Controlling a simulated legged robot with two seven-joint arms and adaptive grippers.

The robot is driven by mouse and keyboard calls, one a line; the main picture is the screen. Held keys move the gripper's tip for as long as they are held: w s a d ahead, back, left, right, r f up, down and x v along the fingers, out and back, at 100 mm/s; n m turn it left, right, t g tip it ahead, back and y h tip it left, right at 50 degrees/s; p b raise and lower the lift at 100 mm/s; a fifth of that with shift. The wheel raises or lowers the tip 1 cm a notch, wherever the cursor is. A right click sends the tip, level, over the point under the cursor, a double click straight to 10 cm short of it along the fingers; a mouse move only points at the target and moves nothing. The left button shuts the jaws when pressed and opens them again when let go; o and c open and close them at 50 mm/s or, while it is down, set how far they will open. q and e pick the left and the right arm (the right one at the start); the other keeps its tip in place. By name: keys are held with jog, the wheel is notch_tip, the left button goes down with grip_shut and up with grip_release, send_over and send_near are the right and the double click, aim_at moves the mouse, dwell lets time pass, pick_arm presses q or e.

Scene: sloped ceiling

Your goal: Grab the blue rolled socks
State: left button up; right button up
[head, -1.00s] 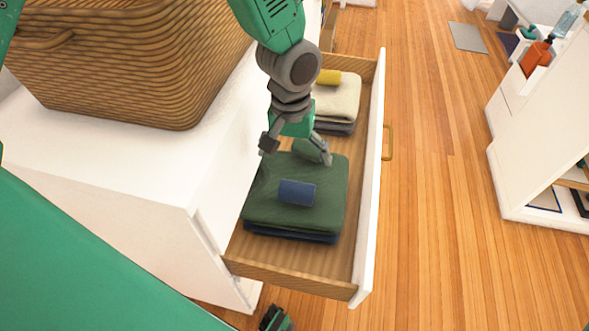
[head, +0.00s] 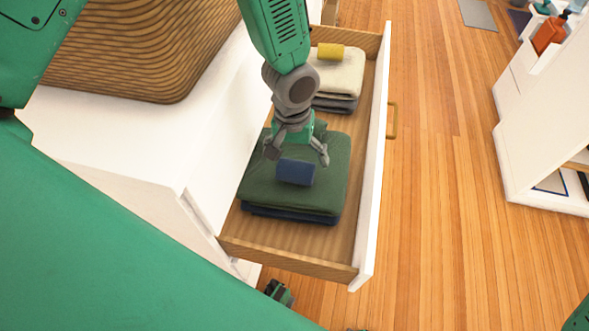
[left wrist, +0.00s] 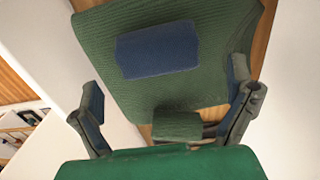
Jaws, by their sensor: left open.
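The blue rolled socks (head: 295,172) lie on a folded dark green garment (head: 325,188) inside the open drawer (head: 318,238). In the left wrist view the socks (left wrist: 157,50) lie ahead of the fingers, in the upper middle. My left gripper (head: 298,157) is open and empty, pointing down over the socks, with a finger on either side of them as seen from the head. In the left wrist view its fingers (left wrist: 165,85) are apart and the socks are not between the tips. My right gripper is not in view.
Farther back in the drawer, a yellow roll (head: 331,51) lies on folded cream cloth (head: 342,78). A wicker basket (head: 140,50) stands on the white cabinet (head: 150,137). Wooden floor (head: 440,200) is free at right.

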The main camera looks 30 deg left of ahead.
aim_at(296, 163)
pick_arm(q)
jog(key=f, duration=0.1)
jog(key=f+b, duration=0.1)
jog(key=f, duration=0.1)
jog(key=shift+s+d+f, duration=0.15)
jog(key=shift+d+f, duration=0.15)
jog(key=shift+d, duration=0.05)
jog(key=shift+a, duration=0.3)
jog(key=c, duration=1.2)
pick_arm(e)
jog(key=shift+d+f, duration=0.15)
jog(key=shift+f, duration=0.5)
pick_arm(q)
jog(key=shift+o, duration=0.2)
jog(key=shift+d+r, duration=0.1)
